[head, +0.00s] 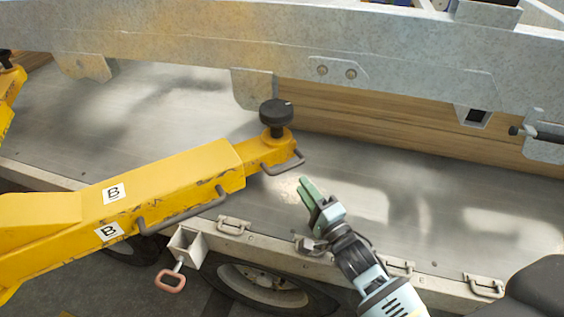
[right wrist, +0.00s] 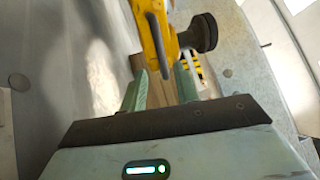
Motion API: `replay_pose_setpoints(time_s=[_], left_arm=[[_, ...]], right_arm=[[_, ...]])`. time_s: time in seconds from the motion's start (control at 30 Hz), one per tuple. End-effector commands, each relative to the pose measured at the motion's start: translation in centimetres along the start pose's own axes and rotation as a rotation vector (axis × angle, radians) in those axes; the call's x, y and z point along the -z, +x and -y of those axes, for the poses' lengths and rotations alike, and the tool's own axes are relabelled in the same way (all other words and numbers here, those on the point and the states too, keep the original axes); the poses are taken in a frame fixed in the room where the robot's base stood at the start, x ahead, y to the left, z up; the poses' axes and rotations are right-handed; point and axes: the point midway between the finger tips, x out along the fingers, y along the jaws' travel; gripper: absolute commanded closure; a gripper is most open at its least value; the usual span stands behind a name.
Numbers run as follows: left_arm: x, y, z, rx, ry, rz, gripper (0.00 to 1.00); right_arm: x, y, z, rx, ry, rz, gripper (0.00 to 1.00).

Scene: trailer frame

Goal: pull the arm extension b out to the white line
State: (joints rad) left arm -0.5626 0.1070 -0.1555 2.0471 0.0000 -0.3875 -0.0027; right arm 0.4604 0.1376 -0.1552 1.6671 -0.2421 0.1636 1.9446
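The yellow lift arm (head: 165,175) marked with B labels comes in from the left over the trailer deck. Its narrower arm extension b (head: 228,176) sticks out of the arm's end, with a black round pad (head: 276,115) on top and a grey bar handle (head: 285,164) at the tip. I cannot make out a white line. My right gripper (head: 312,194) is to the right of and nearer than the handle, apart from it. In the right wrist view, its two green fingers (right wrist: 160,90) are open, with the extension's yellow end (right wrist: 158,25) beyond them. My left gripper is not in view.
A grey steel beam (head: 300,45) crosses above the deck, with wooden boards (head: 400,125) below. The deck's near edge has metal latches (head: 234,226), a bracket with a red handle (head: 171,281) and wheels below. Bare deck (head: 430,190) lies to the right.

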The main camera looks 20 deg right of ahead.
Motion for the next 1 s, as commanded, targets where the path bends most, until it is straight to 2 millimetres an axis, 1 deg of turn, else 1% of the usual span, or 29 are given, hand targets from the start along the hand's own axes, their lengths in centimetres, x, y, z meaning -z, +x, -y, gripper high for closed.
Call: replay_pose_setpoints(time_s=[0.27, 0.37, 0.6, 0.7, 0.8, 1.0], left_arm=[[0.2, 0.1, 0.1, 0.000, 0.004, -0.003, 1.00], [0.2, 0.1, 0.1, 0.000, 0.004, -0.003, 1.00], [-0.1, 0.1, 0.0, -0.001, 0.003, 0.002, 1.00], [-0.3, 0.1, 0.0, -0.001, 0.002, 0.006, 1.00], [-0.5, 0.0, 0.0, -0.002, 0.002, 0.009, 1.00], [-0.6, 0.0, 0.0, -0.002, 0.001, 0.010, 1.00]], right_arm=[[0.0, 0.6, 0.2, 0.006, 0.006, 0.001, 0.69], [0.1, 1.6, 0.1, 0.006, 0.006, 0.000, 0.69], [0.0, 5.2, 0.2, 0.005, 0.006, 0.000, 0.69], [0.0, 6.4, 0.1, 0.004, 0.006, 0.000, 0.69], [0.0, 7.3, 0.1, 0.004, 0.006, 0.000, 0.69], [0.0, 8.0, 0.1, 0.003, 0.007, 0.001, 0.69]])
